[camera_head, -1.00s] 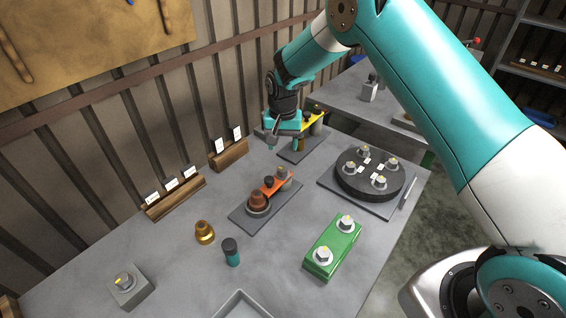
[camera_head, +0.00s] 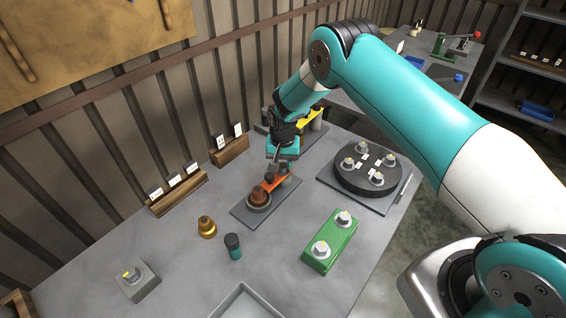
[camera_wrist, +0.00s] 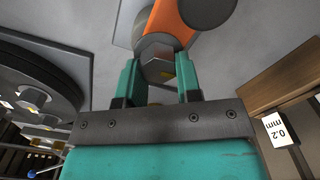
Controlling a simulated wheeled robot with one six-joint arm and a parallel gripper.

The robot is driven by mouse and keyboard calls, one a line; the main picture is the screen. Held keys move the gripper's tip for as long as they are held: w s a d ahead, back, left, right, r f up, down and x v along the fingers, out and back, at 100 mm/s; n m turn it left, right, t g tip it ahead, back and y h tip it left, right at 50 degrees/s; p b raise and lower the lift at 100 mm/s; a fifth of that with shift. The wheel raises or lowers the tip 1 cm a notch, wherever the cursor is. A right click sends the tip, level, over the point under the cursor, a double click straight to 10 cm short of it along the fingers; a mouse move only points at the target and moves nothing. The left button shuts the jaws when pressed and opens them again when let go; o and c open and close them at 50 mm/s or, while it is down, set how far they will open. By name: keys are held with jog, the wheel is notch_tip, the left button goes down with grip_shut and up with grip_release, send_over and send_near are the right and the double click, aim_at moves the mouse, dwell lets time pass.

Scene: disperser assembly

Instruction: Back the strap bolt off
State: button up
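The orange strap (camera_head: 271,186) lies on a dark plate (camera_head: 238,211) beside a brown domed part (camera_head: 258,196). In the wrist view, the strap (camera_wrist: 174,18) runs up from a grey hex bolt (camera_wrist: 157,56) at its near end, with a dark round knob (camera_wrist: 206,8) beyond. My gripper (camera_wrist: 158,68) is open, its two teal fingers on either side of the hex bolt. Whether they touch its flats is not clear. In the head view, my gripper (camera_head: 278,172) is over the strap's far end and mostly hides the bolt there.
A black disc with several bolts (camera_head: 368,171) stands on a plate to the right. A green block with two bolts (camera_head: 331,242) is in front. A yellow strap (camera_head: 311,117) is behind my gripper. A brass part (camera_head: 207,227) and a teal-and-black cylinder (camera_head: 233,247) stand nearer.

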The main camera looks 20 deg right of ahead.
jog(key=c, duration=0.4)
jog(key=shift+o, duration=0.2)
jog(key=shift+f+b, duration=0.1)
jog(key=shift+b, duration=0.2)
jog(key=shift+a+f+n+b, duration=0.1)
jog(key=shift+f+n+b, duration=0.05)
jog(key=shift+n+b, duration=0.85)
jog(key=n+b, duration=0.4)
jog(key=shift+a, duration=0.15)
jog(key=n+b, duration=0.3)
jog(key=n, duration=0.1)
jog(key=shift+a+n, duration=0.1)
jog(key=shift+n, duration=0.3)
jog(key=shift+s+a+r+n+b, duration=0.15)
jog(key=shift+n+b, duration=0.25)
jog(key=shift+n, duration=0.55)
jog(key=shift+w+d+r+n+b, duration=0.1)
jog(key=shift+n+b, duration=0.25)
jog(key=shift+n, duration=0.6)
